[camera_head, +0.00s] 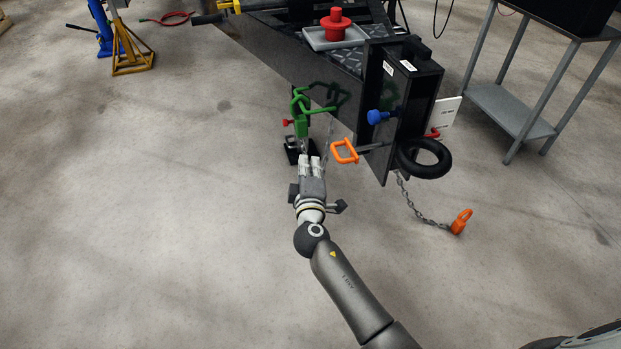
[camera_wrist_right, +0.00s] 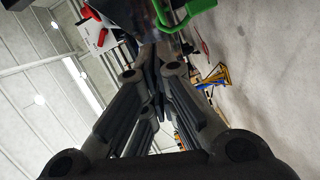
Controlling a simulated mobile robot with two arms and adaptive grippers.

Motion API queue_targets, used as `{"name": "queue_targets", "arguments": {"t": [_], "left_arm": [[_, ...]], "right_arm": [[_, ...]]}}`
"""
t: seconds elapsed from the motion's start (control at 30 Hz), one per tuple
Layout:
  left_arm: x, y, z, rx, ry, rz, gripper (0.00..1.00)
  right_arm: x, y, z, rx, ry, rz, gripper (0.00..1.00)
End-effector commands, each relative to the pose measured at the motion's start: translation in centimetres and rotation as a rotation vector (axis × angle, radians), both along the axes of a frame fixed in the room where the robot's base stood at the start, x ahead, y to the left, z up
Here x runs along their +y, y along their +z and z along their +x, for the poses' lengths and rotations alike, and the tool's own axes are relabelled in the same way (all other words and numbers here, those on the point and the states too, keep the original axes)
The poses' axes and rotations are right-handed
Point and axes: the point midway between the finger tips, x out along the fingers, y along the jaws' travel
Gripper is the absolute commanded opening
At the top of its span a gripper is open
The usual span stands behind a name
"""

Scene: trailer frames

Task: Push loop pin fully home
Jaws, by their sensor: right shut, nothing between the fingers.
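An orange loop handle (camera_head: 345,151) on a grey rod sticks out to the left of the dark trailer frame's end plate (camera_head: 377,168). Part of the rod shows outside the plate. My right gripper (camera_head: 310,161) is shut and empty, left of the orange loop and apart from it, just in front of a green looped fitting (camera_head: 301,122) with a red knob. In the right wrist view the closed fingers (camera_wrist_right: 154,62) point toward the dark frame, and a green bar (camera_wrist_right: 185,14) shows above them. Whether the fingers touch the green fitting cannot be told. My left gripper is not in view.
A blue knob (camera_head: 378,117) and a black ring (camera_head: 424,158) sit on the frame's end. A chain with an orange hook (camera_head: 461,221) hangs to the floor. A grey shelf cart (camera_head: 512,110) stands at right.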

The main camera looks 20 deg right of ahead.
Motion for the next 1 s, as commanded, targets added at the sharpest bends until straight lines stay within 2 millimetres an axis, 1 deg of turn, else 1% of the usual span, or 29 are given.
{"name": "queue_targets", "arguments": {"t": [0.03,0.13,0.23,0.4,0.5,0.87,0.97,1.0], "left_arm": [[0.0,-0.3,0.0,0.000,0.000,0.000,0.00],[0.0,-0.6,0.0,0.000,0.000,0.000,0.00],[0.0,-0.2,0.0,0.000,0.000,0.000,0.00],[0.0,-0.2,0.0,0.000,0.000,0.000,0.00],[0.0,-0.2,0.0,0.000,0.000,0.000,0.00],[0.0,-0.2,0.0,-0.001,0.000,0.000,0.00],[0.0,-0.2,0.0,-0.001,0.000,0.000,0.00],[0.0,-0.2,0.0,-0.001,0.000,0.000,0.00]], "right_arm": [[-0.3,-0.1,1.1,-0.001,0.000,-0.002,0.00],[-0.7,-0.2,2.8,-0.001,-0.001,-0.001,0.00],[-2.5,-0.6,2.5,0.002,-0.002,-0.003,0.00],[-4.1,-0.9,2.5,0.000,-0.001,0.000,0.00],[-4.4,-1.0,2.5,0.001,-0.001,0.001,0.00],[-4.7,-1.1,2.5,0.001,-0.001,0.000,0.00],[-6.1,-1.1,2.5,0.002,-0.003,-0.002,0.00],[-7.0,-1.1,2.6,0.002,-0.003,-0.004,0.00]]}}
